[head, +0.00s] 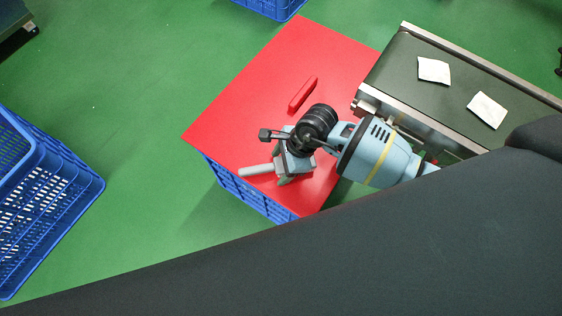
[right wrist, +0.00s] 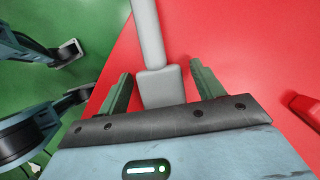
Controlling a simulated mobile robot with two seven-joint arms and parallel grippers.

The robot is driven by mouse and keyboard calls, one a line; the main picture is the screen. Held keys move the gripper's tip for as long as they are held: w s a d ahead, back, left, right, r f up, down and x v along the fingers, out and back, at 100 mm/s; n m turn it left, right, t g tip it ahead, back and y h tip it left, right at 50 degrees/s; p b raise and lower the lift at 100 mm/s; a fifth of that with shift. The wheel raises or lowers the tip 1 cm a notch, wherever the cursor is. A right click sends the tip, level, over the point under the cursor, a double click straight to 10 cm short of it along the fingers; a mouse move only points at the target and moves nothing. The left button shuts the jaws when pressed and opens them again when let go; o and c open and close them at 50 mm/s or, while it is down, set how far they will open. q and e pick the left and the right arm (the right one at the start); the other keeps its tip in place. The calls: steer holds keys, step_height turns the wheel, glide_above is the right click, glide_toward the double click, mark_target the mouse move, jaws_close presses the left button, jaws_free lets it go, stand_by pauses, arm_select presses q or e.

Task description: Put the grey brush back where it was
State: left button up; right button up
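The grey brush (head: 257,171) is at the near left part of the red tabletop (head: 240,110), its handle pointing left in the head view. In the right wrist view the brush (right wrist: 161,88) has its handle running up and its wider block between my right gripper's green fingers. My right gripper (head: 290,168) is above the tabletop, around the brush. In the right wrist view its fingers (right wrist: 163,92) stand apart on both sides of the block, with narrow gaps. The brush's far end is hidden by the gripper. My left gripper is not in view.
A red object (head: 302,95) lies on the tabletop behind the gripper; it also shows in the right wrist view (right wrist: 305,105). A conveyor (head: 420,100) with two white packets (head: 434,70) adjoins on the right. A blue crate (head: 75,170) stands left. Green floor between is clear.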

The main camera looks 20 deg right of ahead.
steer(key=shift+r, duration=0.3)
steer(key=p+v, duration=0.3)
steer(key=v, duration=0.7)
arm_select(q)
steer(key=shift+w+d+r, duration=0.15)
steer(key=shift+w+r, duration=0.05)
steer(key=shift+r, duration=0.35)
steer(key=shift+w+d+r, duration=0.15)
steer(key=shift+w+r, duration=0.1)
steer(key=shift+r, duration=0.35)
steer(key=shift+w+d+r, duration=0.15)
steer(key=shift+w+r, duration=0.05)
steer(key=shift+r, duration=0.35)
arm_select(e)
steer(key=shift+v, duration=0.9)
